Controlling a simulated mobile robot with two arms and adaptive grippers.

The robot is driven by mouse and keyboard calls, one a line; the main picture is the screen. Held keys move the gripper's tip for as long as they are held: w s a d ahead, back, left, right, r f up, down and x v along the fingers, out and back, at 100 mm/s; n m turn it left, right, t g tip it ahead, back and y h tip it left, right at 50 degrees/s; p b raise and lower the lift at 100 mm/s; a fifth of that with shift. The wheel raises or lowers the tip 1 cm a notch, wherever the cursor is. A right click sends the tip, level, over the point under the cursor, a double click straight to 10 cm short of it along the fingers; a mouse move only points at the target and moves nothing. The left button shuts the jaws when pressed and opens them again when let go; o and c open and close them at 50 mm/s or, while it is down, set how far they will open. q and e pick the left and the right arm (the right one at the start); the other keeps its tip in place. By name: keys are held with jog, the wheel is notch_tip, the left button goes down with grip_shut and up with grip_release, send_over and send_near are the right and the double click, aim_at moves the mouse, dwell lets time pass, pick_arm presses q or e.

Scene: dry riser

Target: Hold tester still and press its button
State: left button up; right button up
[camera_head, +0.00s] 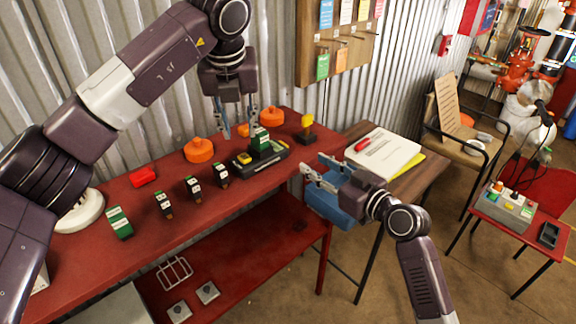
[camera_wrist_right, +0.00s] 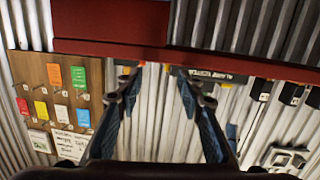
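A black device (camera_head: 246,163) with a yellow patch on its left end lies near the bench's right end. It looks like the tester, but I cannot tell for sure. A green and white block (camera_head: 261,146) stands upright on it. My left gripper (camera_head: 240,128) points down just above and left of the block, fingers apart and empty. My right gripper (camera_head: 318,171) is beyond the bench's right end, to the right of the device and apart from it. Its fingers are spread and empty, as the right wrist view (camera_wrist_right: 157,88) also shows. I cannot make out a separate button.
The red bench (camera_head: 85,232) holds orange knobs (camera_head: 199,150), a red block (camera_head: 143,177), several small dark units (camera_head: 193,188) and a yellow-topped black piece (camera_head: 306,128). A side table (camera_head: 420,178) with papers (camera_head: 384,152) stands right. A grey button box (camera_head: 504,206) is further right.

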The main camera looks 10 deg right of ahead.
jog(key=y, duration=0.2)
send_near(267, 151)
jog(key=w, duration=0.2)
jog(key=shift+n, duration=0.3)
jog(key=x, duration=0.5)
jog(key=a+x, duration=0.1)
jog(key=x, duration=0.2)
jog(key=shift+s+a+f, duration=0.1)
jog(key=shift+s, duration=0.1)
grip_shut()
pick_arm(q)
grip_shut()
dwell(0.4)
